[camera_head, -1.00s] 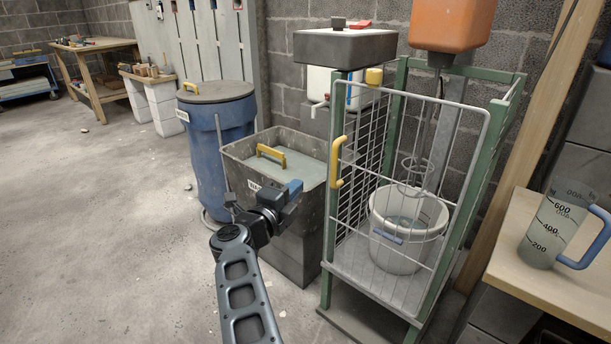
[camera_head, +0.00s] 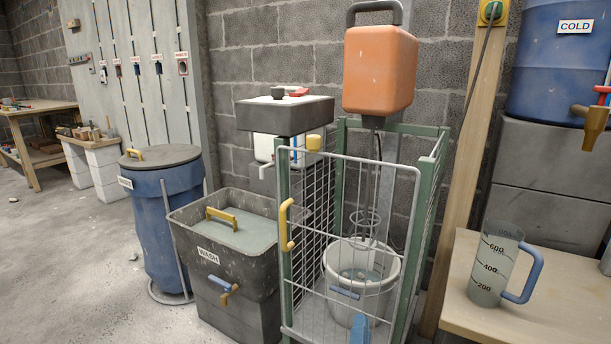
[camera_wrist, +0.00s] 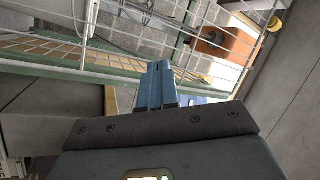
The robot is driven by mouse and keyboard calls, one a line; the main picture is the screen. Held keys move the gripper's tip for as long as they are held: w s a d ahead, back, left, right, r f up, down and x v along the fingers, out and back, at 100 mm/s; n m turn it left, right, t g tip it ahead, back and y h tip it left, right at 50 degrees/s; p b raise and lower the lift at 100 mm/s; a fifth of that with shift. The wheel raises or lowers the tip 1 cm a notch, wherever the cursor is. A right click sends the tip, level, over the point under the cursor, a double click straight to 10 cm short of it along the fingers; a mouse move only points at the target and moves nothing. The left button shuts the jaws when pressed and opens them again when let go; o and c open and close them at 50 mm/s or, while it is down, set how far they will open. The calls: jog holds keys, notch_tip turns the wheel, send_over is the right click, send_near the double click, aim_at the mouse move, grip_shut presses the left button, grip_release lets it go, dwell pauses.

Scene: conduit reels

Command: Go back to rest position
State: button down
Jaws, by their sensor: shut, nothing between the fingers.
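My gripper (camera_wrist: 159,85) shows in the wrist view with its two blue fingers together and nothing between them. In the head view only the blue tip of my gripper (camera_head: 360,328) shows at the bottom edge, in front of the wire-mesh cage (camera_head: 284,190). The rest of my arm is out of the head view. In the wrist view, white cage wires and green bars lie beyond the fingers; I cannot tell how close they are.
A white bucket (camera_head: 385,292) stands inside the cage. A grey WASH tub (camera_head: 200,262) and a blue barrel (camera_head: 166,225) stand to the left. A measuring jug (camera_head: 492,268) stands on the wooden bench (camera_head: 560,295) at right. Open floor (camera_head: 70,290) lies at left.

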jog(key=s+d+f+n+y, duration=0.2)
jog(key=s+d+n, duration=0.3)
jog(key=s+d, duration=0.4)
jog(key=s+d+r+n+g+y, duration=0.2)
jog(key=s+n, duration=0.2)
jog(key=s, duration=1.1)
jog(key=s+d+r+n+g+y, duration=0.1)
jog(key=s+d+n+g, duration=0.15)
jog(key=s, duration=1.25)
jog(key=s+a+r+n+g+h, duration=0.1)
jog(key=s+a+r+n, duration=0.15)
jog(key=s+r, duration=0.6)
notch_tip(320, 180, up, 20)
jog(key=p, duration=2)
jog(key=shift+s+r+m+p, duration=0.15)
jog(key=shift+s+m+p, duration=0.15)
jog(key=shift+s+p, duration=0.1)
